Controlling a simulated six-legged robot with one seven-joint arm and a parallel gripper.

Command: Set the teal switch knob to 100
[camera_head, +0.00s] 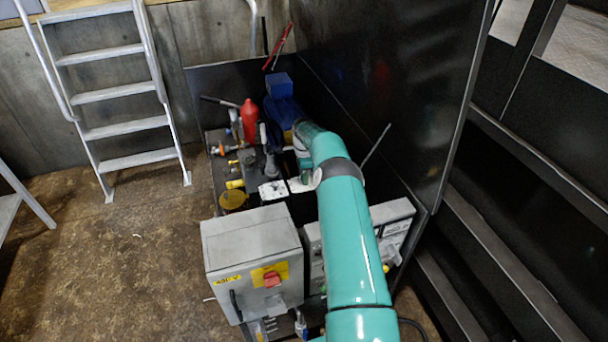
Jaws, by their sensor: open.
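I cannot make out a teal switch knob or a 100 mark in the head view. A grey control box (252,246) stands at the lower middle. A red rotary switch (272,279) on a yellow plate (262,272) is on its front. My teal arm reaches up from the bottom, over the machinery, and bends down near the blue motor. My gripper's fingertips cannot be made out; they seem hidden behind my own wrist and forearm. A second grey box (394,216) is partly hidden behind my arm.
Behind the control box are a blue motor (281,110), a red cylinder (250,121) and a yellow cap (233,200). A tall dark panel (385,90) rises close on the right. Metal steps (123,90) stand at the upper left. The brown floor (110,260) at left is mostly clear.

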